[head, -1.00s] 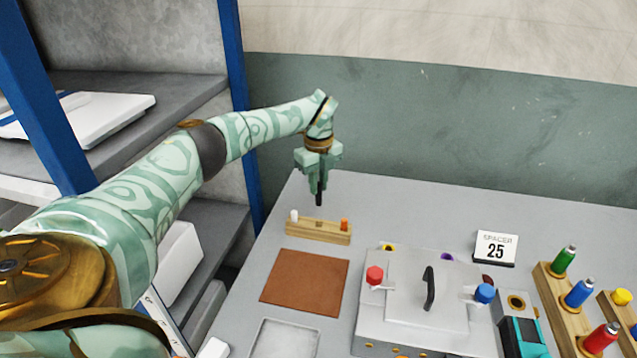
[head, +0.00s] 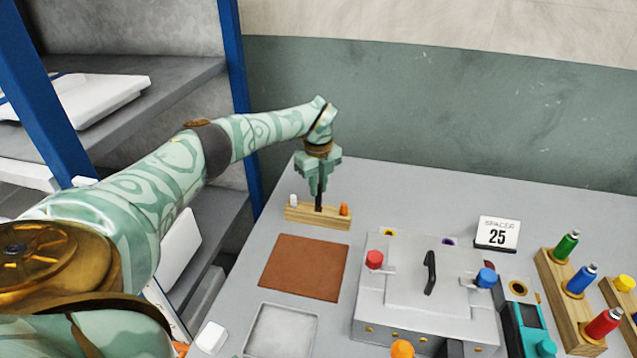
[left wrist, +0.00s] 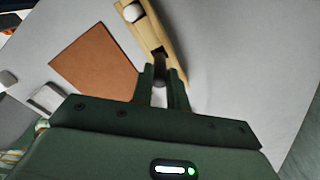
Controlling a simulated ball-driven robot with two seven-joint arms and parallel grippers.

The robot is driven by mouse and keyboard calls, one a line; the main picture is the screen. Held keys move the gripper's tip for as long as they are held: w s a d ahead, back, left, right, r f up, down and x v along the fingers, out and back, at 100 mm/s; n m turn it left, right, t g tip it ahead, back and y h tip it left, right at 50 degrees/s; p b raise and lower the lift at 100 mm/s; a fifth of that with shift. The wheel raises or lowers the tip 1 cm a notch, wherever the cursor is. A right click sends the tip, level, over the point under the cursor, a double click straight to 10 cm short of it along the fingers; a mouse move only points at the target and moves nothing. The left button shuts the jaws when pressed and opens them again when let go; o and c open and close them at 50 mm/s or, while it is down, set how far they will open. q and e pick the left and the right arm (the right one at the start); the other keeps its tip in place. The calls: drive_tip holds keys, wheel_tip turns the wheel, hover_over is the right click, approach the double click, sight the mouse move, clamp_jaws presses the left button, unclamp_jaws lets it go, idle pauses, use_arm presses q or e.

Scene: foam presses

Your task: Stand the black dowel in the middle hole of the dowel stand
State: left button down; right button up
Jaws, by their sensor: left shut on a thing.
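The wooden dowel stand (head: 298,214) lies at the back left of the table, with a white dowel (head: 293,200) at its left end and an orange dowel (head: 344,209) at its right end. My left gripper (head: 319,190) is shut on the black dowel (head: 319,202), upright over the middle of the stand. The dowel's lower end meets the stand's top at the middle in the head view. I cannot tell how deep it is in the hole. In the left wrist view, the dowel (left wrist: 159,68) shows between the fingers, beside the stand (left wrist: 150,30). My right gripper is out of view.
A brown mat (head: 304,267) and a shallow grey tray (head: 281,331) lie in front of the stand. A grey press (head: 428,290) with a black handle stands to the right.

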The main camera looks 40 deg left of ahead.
sight(318, 206)
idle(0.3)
use_arm(q)
drive_tip(key=shift+r+p, duration=0.1)
drive_tip(key=shift+p, duration=0.2)
idle(1.1)
drive_tip(key=shift+p, duration=0.45)
drive_tip(key=shift+f+b, duration=0.35)
drive_tip(key=shift+f, duration=0.3)
drive_tip(key=shift+f+b, duration=0.95)
drive_tip(key=shift+f, duration=1.05)
drive_tip(key=c, duration=1.3)
unclamp_jaws()
drive_tip(key=shift+r, duration=0.2)
